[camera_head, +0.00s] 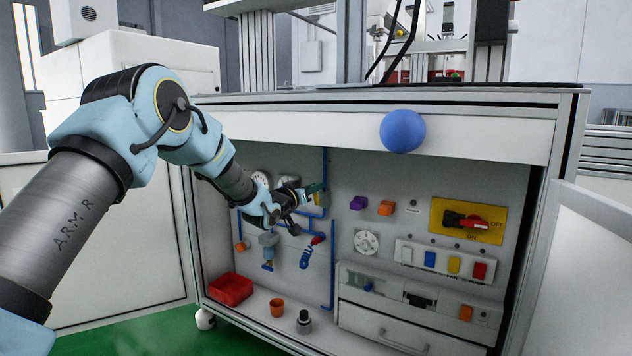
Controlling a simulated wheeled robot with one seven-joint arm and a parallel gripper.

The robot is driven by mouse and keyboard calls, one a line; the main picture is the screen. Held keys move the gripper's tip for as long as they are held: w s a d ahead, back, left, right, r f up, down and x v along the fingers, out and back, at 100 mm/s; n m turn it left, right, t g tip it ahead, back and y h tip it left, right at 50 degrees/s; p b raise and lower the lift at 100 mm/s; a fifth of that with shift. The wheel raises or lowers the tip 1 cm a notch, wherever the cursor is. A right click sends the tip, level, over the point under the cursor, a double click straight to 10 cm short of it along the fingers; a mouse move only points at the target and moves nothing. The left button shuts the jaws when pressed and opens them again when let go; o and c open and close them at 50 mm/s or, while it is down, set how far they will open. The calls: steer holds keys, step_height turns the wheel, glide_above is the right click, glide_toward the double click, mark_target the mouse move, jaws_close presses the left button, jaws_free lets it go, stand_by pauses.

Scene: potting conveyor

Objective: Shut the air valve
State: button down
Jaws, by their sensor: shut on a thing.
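My gripper (304,192) is inside the open cabinet bay, at the blue air pipe (325,258) on the back panel. The gripper hides much of the valve body, so I cannot tell the handle's exact angle.
A red-handled ON/OFF switch (466,221) and a row of coloured rockers (442,261) are to the right. A red bin (231,288), an orange pot (277,308) and a dark bottle (304,322) stand on the bay floor. A blue ball (402,131) is at the top edge.

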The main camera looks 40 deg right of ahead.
steer(key=shift+w+a+f+n+p, duration=0.15)
steer(key=shift+w+f+n+p, duration=0.6)
steer(key=shift+n, duration=1.8)
steer(key=shift+w+a+f+n+p, duration=0.15)
steer(key=shift+w+f+n+p, duration=0.55)
steer(key=shift+n, duration=1.9)
steer(key=shift+w+a+f+n+p, duration=0.25)
steer(key=shift+f+n+p, duration=0.8)
steer(key=shift+n, duration=1.5)
steer(key=shift+d+r, duration=0.1)
steer(key=shift+r, duration=0.05)
steer(key=c, duration=0.8)
jaws_free()
steer(key=p+v, duration=0.3)
steer(key=v, duration=0.7)
steer(key=shift+a, duration=0.4)
